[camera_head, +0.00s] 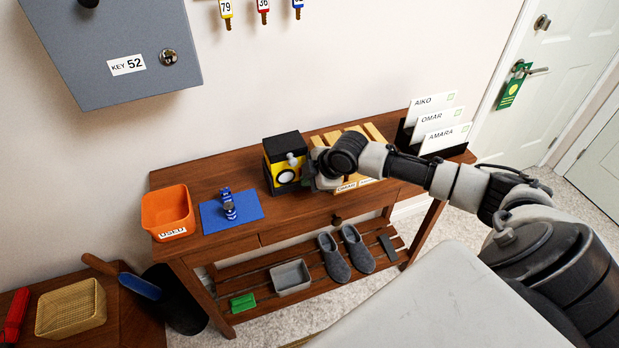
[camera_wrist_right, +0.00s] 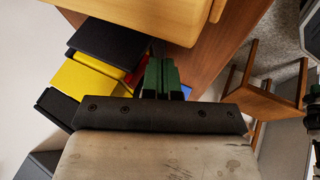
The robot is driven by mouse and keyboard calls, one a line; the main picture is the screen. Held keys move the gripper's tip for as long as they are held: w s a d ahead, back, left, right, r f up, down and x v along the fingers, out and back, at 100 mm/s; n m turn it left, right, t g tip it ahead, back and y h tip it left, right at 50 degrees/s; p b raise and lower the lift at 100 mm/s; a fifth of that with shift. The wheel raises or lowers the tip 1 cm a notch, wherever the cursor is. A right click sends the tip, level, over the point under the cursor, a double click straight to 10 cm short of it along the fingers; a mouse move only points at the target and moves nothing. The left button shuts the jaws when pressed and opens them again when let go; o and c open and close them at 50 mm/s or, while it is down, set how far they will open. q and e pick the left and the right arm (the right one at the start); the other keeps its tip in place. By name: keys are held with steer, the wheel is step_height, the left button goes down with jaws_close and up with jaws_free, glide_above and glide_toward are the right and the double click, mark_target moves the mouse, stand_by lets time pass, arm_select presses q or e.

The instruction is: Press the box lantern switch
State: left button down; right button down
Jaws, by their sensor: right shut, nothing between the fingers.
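The box lantern (camera_head: 279,150) stands on the wooden hutch top, with a black top, a yellow body and a pale round lamp on its front. A small grey-white knob shows on its front; I cannot tell whether it is the switch. My right gripper (camera_head: 306,179) is at the lantern's right front side, and its fingertips are mostly hidden in the head view. In the right wrist view the green fingers of the gripper (camera_wrist_right: 161,73) are together and empty, beside the lantern (camera_wrist_right: 85,78). I cannot tell whether they touch it. My left gripper is not in view.
A slatted wooden rack (camera_head: 372,134) stands just right of the lantern, partly behind my right arm. A blue mat (camera_head: 250,207) with a small blue item and an orange bin (camera_head: 167,207) lie to the left. A card holder (camera_head: 404,136) stands at the right end.

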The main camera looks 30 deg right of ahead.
steer(key=shift+w+f, duration=0.1)
steer(key=shift+w+t, duration=0.15)
steer(key=shift+t, duration=0.25)
steer(key=shift+w+d+r+p, duration=0.1)
steer(key=shift+d+r+p, duration=0.05)
steer(key=shift+r+p, duration=0.8)
steer(key=shift+r, duration=0.15)
